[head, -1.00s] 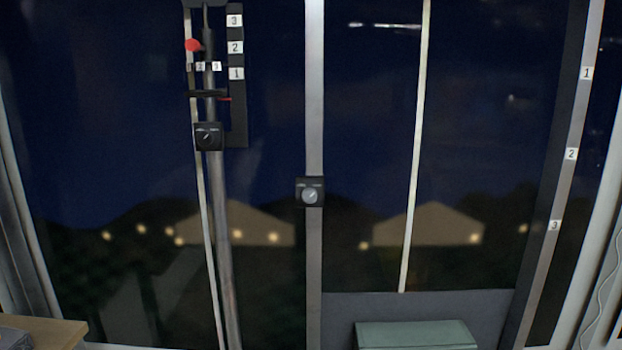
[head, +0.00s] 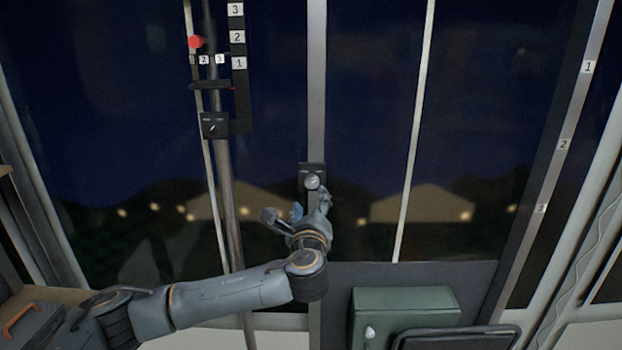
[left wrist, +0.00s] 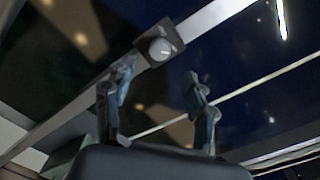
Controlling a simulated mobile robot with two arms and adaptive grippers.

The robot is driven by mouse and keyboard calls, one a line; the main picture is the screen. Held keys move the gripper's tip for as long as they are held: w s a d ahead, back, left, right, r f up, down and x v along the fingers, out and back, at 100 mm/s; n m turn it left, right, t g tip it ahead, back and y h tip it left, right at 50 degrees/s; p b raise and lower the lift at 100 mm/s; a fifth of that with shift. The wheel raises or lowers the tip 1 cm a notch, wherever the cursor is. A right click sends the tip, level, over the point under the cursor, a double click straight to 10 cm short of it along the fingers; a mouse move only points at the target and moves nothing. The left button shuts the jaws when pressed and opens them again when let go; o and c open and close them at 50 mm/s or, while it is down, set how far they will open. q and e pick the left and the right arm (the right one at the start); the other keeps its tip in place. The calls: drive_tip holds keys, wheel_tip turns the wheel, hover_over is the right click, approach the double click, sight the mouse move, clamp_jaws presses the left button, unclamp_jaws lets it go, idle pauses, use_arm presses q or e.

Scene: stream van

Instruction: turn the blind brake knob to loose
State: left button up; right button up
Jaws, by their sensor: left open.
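A pale round knob (head: 312,182) sits on a small dark plate on the grey window post, at the middle of the head view. It also shows in the left wrist view (left wrist: 160,48), beyond the fingers. A second knob (head: 213,126), dark with a light pointer, is on a black plate on the pole at left. The labels are too small to read, so I cannot tell which is named the blind brake. My left gripper (head: 310,206) is open and empty just below the pale knob, its fingers spread and apart from it. My right gripper is out of view.
A red knob (head: 195,42) and numbered black scale (head: 238,90) are on the upper left. A green box (head: 405,300) and a dark panel (head: 455,339) stand low right of my arm. A pale cord (head: 415,130) hangs right of the post. Dark window glass lies behind.

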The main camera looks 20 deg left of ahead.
sight(311, 183)
use_arm(q)
drive_tip(key=p+x, duration=0.2)
drive_tip(key=x, duration=0.6)
drive_tip(key=shift+p, duration=0.35)
drive_tip(key=shift+w+a+f, duration=0.1)
drive_tip(key=shift+w+a, duration=0.1)
drive_tip(key=shift+w, duration=0.4)
drive_tip(key=c, duration=1.2)
drive_tip(key=shift+o, duration=0.2)
